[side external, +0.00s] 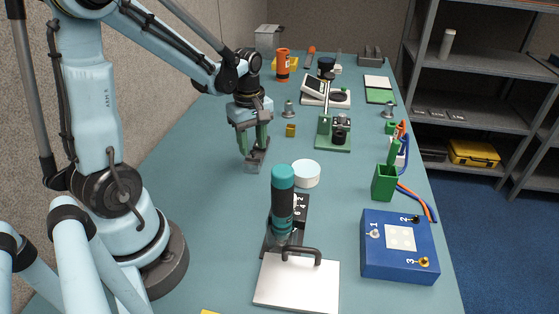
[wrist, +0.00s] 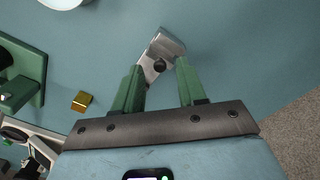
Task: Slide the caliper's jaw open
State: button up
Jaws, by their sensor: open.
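A grey metal piece with a dark round spot, seemingly the caliper, shows between and beyond my fingertips in the wrist view (wrist: 166,45). In the side external view its lower end (side external: 253,168) is at the teal bench top, under my gripper. My gripper (side external: 254,150) points down with its two green fingers apart, one on each side of the piece; it also shows in the wrist view (wrist: 160,66). I cannot tell whether either finger touches it. The caliper's sliding jaw and its position cannot be made out, as the fingers hide part of the piece.
A white round lid (side external: 306,174) lies right of my gripper. A brass block (side external: 290,130) and a green-based stand (side external: 333,146) are farther back. A teal-topped cylinder (side external: 282,200), a white plate (side external: 297,285) and a blue box (side external: 398,250) are nearer. Bench left of my gripper is clear.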

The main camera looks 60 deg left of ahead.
jog(key=shift+f, duration=0.4)
grip_shut()
